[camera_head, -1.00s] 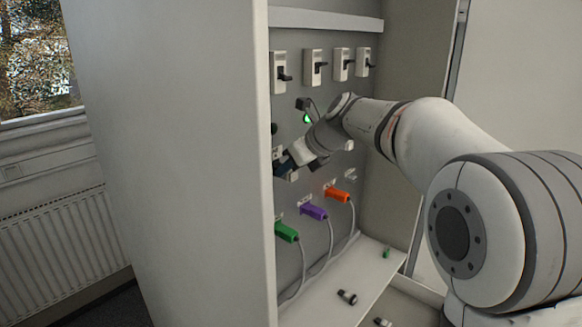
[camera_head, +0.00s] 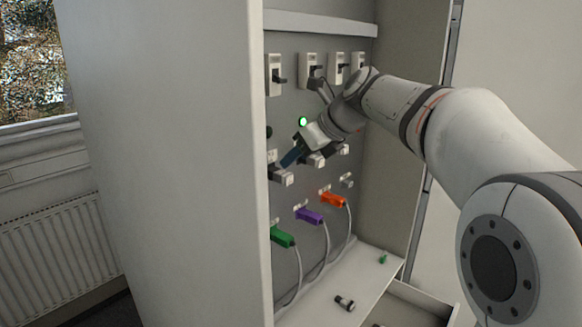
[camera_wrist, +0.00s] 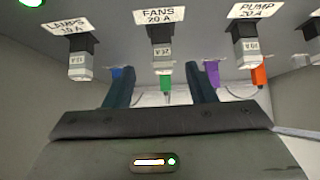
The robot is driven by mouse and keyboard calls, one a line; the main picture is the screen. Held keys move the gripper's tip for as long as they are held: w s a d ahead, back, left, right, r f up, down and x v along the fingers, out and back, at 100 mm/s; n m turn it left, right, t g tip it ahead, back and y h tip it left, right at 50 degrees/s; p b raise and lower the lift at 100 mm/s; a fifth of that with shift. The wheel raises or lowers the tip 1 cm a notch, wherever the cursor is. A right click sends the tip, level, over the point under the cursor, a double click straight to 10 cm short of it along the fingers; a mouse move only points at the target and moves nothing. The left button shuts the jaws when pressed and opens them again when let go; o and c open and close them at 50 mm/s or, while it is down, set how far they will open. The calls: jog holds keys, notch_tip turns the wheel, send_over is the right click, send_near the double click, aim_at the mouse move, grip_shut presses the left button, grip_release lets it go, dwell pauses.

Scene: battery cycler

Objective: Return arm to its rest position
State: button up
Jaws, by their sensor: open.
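My gripper (camera_head: 292,157) is inside the open cabinet, close to the panel with its breakers and plugs. In the wrist view my gripper (camera_wrist: 162,88) shows two dark blue fingers spread apart with nothing between them. White-ended plugs under labels LAMPS, FANS and PUMP hang from the panel; the FANS plug (camera_wrist: 161,50) is beyond the fingers. In the head view a white plug (camera_head: 282,177) sits just below the fingers. My arm reaches in from the right and hides part of the panel.
The cabinet side wall (camera_head: 165,160) stands left of my gripper. Green (camera_head: 282,237), purple (camera_head: 309,216) and orange (camera_head: 333,200) plugs with grey cables are below. A shelf (camera_head: 322,300) at the bottom holds small loose parts. A lit green lamp (camera_head: 303,121) is near the gripper.

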jog(key=s+d+f+n+h+b, duration=0.2)
jog(key=s+d+f+n, duration=0.4)
jog(key=s+f+n, duration=0.2)
jog(key=s+d+f+n+g+h+b, duration=0.1)
jog(key=s+d+f+n+h+b, duration=0.1)
jog(key=s+d+f+n, duration=0.3)
jog(key=s+d+f+n+h+b, duration=0.2)
jog(key=s+d+f+n, duration=0.4)
jog(key=s+f+n, duration=0.6)
jog(key=s+f+h, duration=0.1)
jog(key=s+f, duration=0.2)
jog(key=s, duration=0.1)
jog(key=shift+s+d+f+g+b, duration=0.2)
jog(key=shift+d+f+g+b, duration=0.1)
jog(key=shift+d+g+b, duration=0.1)
